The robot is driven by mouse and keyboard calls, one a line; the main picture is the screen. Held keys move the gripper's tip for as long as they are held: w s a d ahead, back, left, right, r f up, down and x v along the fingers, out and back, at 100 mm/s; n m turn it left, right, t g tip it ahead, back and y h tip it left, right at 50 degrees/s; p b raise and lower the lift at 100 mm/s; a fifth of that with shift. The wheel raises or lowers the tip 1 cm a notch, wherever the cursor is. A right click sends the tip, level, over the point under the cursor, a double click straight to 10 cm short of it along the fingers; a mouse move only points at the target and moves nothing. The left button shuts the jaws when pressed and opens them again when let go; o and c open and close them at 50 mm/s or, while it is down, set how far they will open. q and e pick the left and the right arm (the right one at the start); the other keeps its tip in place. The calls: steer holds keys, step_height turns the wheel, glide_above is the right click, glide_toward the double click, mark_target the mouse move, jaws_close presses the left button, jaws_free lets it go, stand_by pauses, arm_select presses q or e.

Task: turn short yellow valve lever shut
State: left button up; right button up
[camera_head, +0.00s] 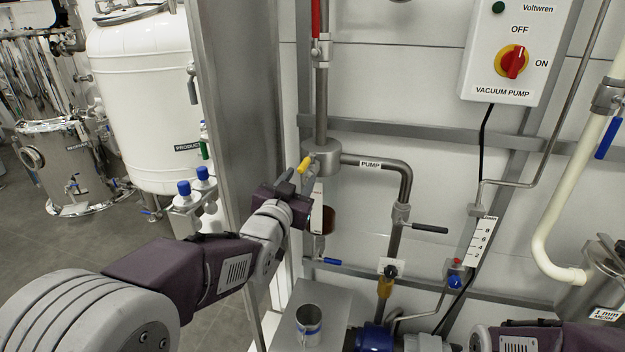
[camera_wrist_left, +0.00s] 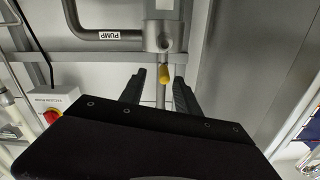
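The short yellow valve lever (camera_head: 305,163) sits on the grey fitting (camera_head: 325,160) at the left end of the pipe labelled PUMP. It also shows in the left wrist view (camera_wrist_left: 165,74), pointing out from the round fitting. My left gripper (camera_head: 293,176) is just beside the lever, low and to its left in the head view. In the left wrist view its two dark fingers (camera_wrist_left: 160,77) are apart, with the lever showing between their tips. No contact with the lever is visible. My right arm shows at the bottom right, but its gripper is out of view.
A black-handled valve (camera_head: 428,228) and a blue lever (camera_head: 332,261) lie below the fitting. A red lever (camera_head: 315,18) is above it. The vacuum pump switch box (camera_head: 520,50) is at upper right. A steel post (camera_head: 225,90) stands close left of the gripper.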

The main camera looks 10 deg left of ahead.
mark_target(307, 157)
arm_select(q)
steer(key=shift+a+r, duration=0.1)
steer(key=shift+r, duration=0.2)
steer(key=shift+w+a, duration=0.2)
steer(key=shift+a, duration=0.05)
steer(key=w+p, duration=0.1)
steer(key=w, duration=0.7)
steer(key=shift+w+d+f, duration=0.1)
steer(key=shift+w+f, duration=0.05)
steer(key=shift+w, duration=0.25)
jaws_close()
stand_by(0.4)
